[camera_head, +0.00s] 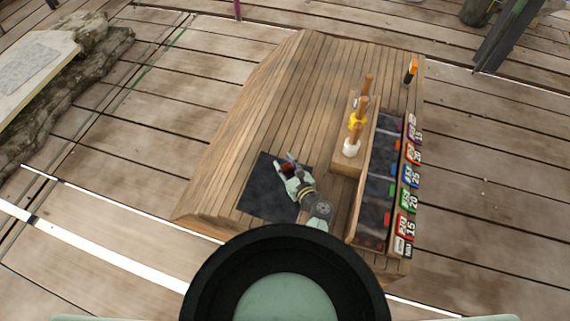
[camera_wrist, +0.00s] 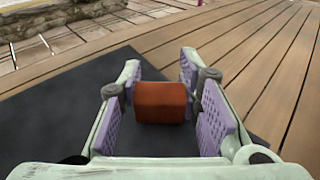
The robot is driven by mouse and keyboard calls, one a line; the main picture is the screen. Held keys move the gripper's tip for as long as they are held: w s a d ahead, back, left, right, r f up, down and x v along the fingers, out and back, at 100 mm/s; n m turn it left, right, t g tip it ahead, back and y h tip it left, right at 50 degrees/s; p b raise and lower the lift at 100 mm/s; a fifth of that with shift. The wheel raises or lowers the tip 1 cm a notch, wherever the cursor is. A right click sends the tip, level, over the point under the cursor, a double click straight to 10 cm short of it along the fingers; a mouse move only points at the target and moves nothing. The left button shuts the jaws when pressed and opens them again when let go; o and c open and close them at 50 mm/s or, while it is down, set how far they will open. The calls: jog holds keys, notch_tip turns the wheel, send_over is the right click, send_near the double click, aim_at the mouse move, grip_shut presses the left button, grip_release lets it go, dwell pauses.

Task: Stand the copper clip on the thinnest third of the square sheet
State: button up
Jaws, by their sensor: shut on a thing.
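The copper clip (camera_wrist: 160,102) shows as a reddish-brown block between the purple pads of my gripper (camera_wrist: 161,78) in the wrist view. My gripper is shut on it. In the head view my gripper (camera_head: 286,165) is over the back right part of the dark square sheet (camera_head: 258,196), and a small bit of the clip shows at its fingertips. The sheet lies flat on the wooden table and also fills the left of the wrist view (camera_wrist: 48,115). I cannot tell its thickness, nor whether the clip touches it.
A wooden block with upright pegs (camera_head: 345,160) carries yellow and white pieces to the right. Beside it is a long dark tray (camera_head: 377,185) with coloured number labels (camera_head: 411,175) along its edge. An orange-and-black object (camera_head: 411,72) stands at the back right corner. The table's back left is clear.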

jog(key=shift+f, duration=0.2)
jog(key=o, duration=1.1)
jog(key=shift+r, duration=0.1)
jog(key=shift+r, duration=0.2)
jog(key=p+v, duration=0.4)
jog(key=v, duration=0.6)
jog(key=shift+s+d+r+p, duration=0.1)
jog(key=shift+s+p, duration=0.15)
jog(key=shift+p, duration=0.1)
jog(key=shift+s+d, duration=0.35)
jog(key=shift+s, duration=0.25)
